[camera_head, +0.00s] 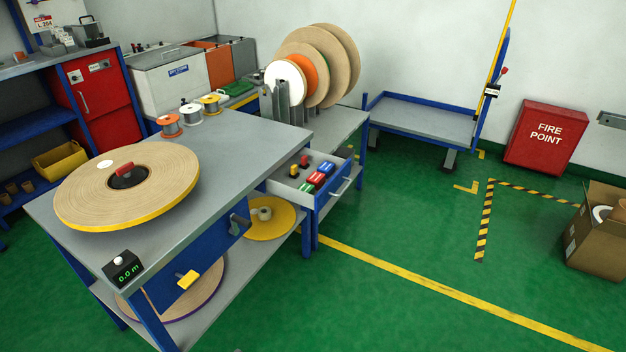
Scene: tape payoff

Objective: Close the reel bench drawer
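The reel bench (221,155) has a grey top and blue frame and stands at the left centre. Its drawer (334,200) is pulled out from the right side, with a blue front and a silver handle (345,187). Inside the drawer lie several small red, green and blue boxes (317,179) and small dark, red and yellow items. Neither of my grippers shows in the head view, and nothing touches the drawer. The drawer's back part is hidden under the bench top.
A large tape reel (128,186) lies on the bench, with a length counter (122,268) at the near corner. Upright reels (338,62) stand on a rear bench. Green floor right of the drawer is clear up to the cardboard box (597,240) and blue cart (420,117).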

